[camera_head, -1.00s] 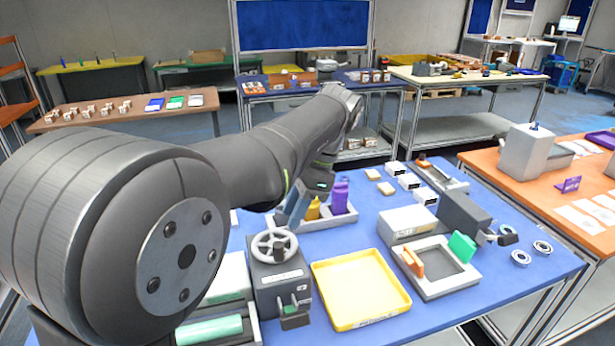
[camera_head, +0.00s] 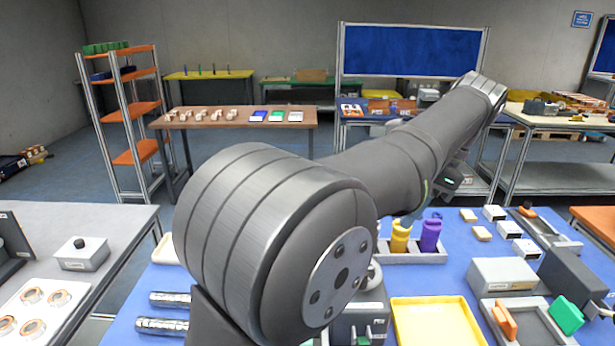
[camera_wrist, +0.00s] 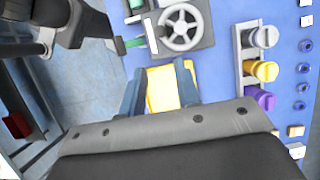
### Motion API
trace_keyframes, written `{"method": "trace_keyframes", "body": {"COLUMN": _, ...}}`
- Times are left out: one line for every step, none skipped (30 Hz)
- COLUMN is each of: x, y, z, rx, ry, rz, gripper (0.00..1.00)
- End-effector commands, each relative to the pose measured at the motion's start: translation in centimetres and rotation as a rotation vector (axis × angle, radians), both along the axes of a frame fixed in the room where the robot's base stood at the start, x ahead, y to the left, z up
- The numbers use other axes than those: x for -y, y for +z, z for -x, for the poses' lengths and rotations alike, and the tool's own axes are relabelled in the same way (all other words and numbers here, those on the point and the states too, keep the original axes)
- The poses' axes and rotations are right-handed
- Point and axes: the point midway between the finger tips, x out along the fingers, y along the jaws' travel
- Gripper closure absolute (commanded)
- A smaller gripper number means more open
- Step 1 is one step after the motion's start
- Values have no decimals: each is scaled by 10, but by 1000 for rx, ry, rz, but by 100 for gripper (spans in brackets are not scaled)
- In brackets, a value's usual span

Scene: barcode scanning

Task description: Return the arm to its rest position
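My arm stretches from the front middle of the head view towards the back right, above the blue table (camera_head: 450,275). My gripper (camera_wrist: 158,82) shows in the wrist view with its two blue-grey fingers spread apart and nothing held between them. In the head view the gripper is mostly hidden by my arm, near the yellow bottle (camera_head: 400,238) and the purple bottle (camera_head: 431,236).
The bottle rack (camera_wrist: 240,70) stands right of the fingers in the wrist view, with the handwheel device (camera_wrist: 180,30) above. A white box (camera_head: 503,275) and a green-handled fixture (camera_head: 566,316) stand at the right of the table. A grey table (camera_head: 90,225) stands at the left.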

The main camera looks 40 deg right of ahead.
Motion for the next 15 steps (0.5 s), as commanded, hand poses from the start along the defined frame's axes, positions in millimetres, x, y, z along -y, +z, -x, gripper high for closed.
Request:
{"method": "trace_keyframes", "body": {"x": 0, "y": 0, "z": 0, "rx": 0, "ry": 0, "rz": 0, "gripper": 70}}
{"method": "trace_keyframes", "body": {"x": 0, "y": 0, "z": 0, "rx": 0, "ry": 0, "rz": 0, "gripper": 70}}
{"method": "trace_keyframes", "body": {"x": 0, "y": 0, "z": 0, "rx": 0, "ry": 0, "rz": 0, "gripper": 70}}
{"method": "trace_keyframes", "body": {"x": 0, "y": 0, "z": 0, "rx": 0, "ry": 0, "rz": 0, "gripper": 70}}
{"method": "trace_keyframes", "body": {"x": 0, "y": 0, "z": 0, "rx": 0, "ry": 0, "rz": 0, "gripper": 70}}
{"method": "trace_keyframes", "body": {"x": 0, "y": -1, "z": 0, "rx": 0, "ry": 0, "rz": 0, "gripper": 70}}
{"method": "trace_keyframes", "body": {"x": 0, "y": -1, "z": -1, "rx": 0, "ry": 0, "rz": 0, "gripper": 70}}
{"method": "trace_keyframes", "body": {"x": -1, "y": -2, "z": -1, "rx": 0, "ry": 0, "rz": 0, "gripper": 70}}
{"method": "trace_keyframes", "body": {"x": -1, "y": -4, "z": -2, "rx": 0, "ry": 0, "rz": 0, "gripper": 70}}
{"method": "trace_keyframes", "body": {"x": -2, "y": -7, "z": -2, "rx": 0, "ry": 0, "rz": 0, "gripper": 70}}
{"method": "trace_keyframes", "body": {"x": -3, "y": -10, "z": -3, "rx": 0, "ry": 0, "rz": -1, "gripper": 70}}
{"method": "trace_keyframes", "body": {"x": -4, "y": -14, "z": -4, "rx": 1, "ry": 0, "rz": -2, "gripper": 70}}
{"method": "trace_keyframes", "body": {"x": -5, "y": -17, "z": -5, "rx": 0, "ry": 0, "rz": -1, "gripper": 70}}
{"method": "trace_keyframes", "body": {"x": -7, "y": -22, "z": -6, "rx": 0, "ry": 1, "rz": -3, "gripper": 70}}
{"method": "trace_keyframes", "body": {"x": -9, "y": -28, "z": -8, "rx": 0, "ry": 2, "rz": -2, "gripper": 70}}
